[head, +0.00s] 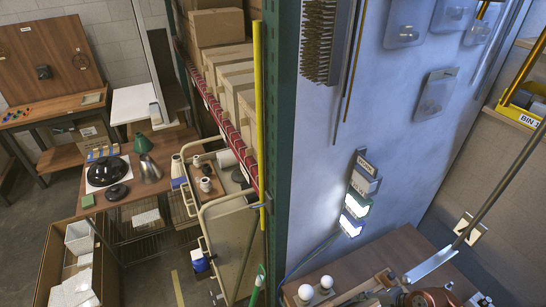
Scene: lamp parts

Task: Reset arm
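Neither of my grippers shows in the head view. Lamp parts lie on a brown table at the left: a green cone-shaped shade (143,144), a grey metal shade (150,173), a large black round base (106,170) on a white sheet, and a smaller black disc (116,192). Two white round bulbs (326,282) stand on a wooden bench (400,247) at the lower right.
A cart (232,225) with white parts stands beside the table. A green upright post (281,150) and shelves of cardboard boxes (220,55) divide the view. A yellow bin (522,105) is at the right. Open floor (25,230) lies at the left.

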